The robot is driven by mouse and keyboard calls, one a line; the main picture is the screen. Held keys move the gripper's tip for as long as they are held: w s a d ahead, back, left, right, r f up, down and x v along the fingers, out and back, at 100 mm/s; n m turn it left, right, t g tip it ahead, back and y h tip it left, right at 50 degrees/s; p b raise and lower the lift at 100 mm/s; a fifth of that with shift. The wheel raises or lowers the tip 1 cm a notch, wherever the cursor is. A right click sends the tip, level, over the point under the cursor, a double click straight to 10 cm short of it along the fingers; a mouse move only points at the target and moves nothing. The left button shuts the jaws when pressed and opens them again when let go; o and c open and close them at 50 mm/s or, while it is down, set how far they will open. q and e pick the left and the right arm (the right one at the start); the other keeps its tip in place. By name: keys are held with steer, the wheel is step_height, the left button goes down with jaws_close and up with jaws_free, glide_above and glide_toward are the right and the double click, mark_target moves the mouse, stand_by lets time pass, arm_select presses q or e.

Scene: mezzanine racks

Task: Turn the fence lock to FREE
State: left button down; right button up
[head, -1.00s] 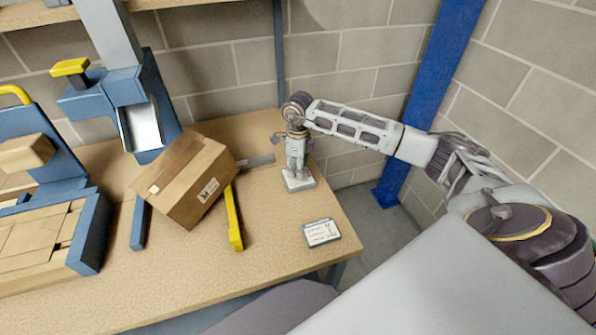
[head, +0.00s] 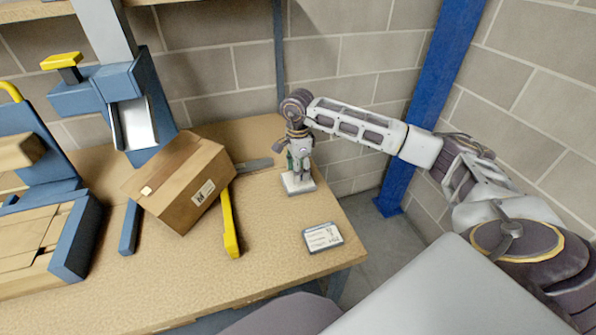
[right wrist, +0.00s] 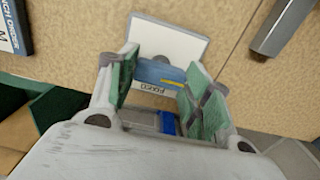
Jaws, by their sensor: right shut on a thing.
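The fence lock's pale base plate (head: 298,183) sits on the bench near its back right corner. My right gripper (head: 299,165) points down over it. In the right wrist view, the plate (right wrist: 180,42) lies beyond the fingers, and a blue knob (right wrist: 150,72) with a yellow mark is between the green finger pads of the right gripper (right wrist: 165,85). The gripper is shut on the knob. A small white label with dark letters shows by the knob, too small to read surely. My left gripper is not in view.
A cardboard box (head: 182,180) leans left of the lock beside a yellow bar (head: 230,225). A small label card (head: 322,237) lies at the bench's right edge. A blue machine (head: 125,85) stands at left. A blue post (head: 425,110) rises behind my right arm.

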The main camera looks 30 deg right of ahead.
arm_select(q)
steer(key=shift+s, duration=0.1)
arm_select(e)
steer(key=shift+r, duration=0.1)
steer(key=o, duration=0.8)
steer(key=shift+c, duration=0.2)
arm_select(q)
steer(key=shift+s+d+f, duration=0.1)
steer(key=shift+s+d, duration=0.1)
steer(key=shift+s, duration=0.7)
arm_select(e)
steer(key=shift+o, duration=1.3)
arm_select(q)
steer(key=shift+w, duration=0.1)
arm_select(e)
steer(key=shift+r, duration=0.4)
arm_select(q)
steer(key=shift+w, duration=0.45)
arm_select(e)
step_height(320, 180, up, 11)
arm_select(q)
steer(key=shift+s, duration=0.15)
arm_select(e)
steer(key=shift+s, duration=0.1)
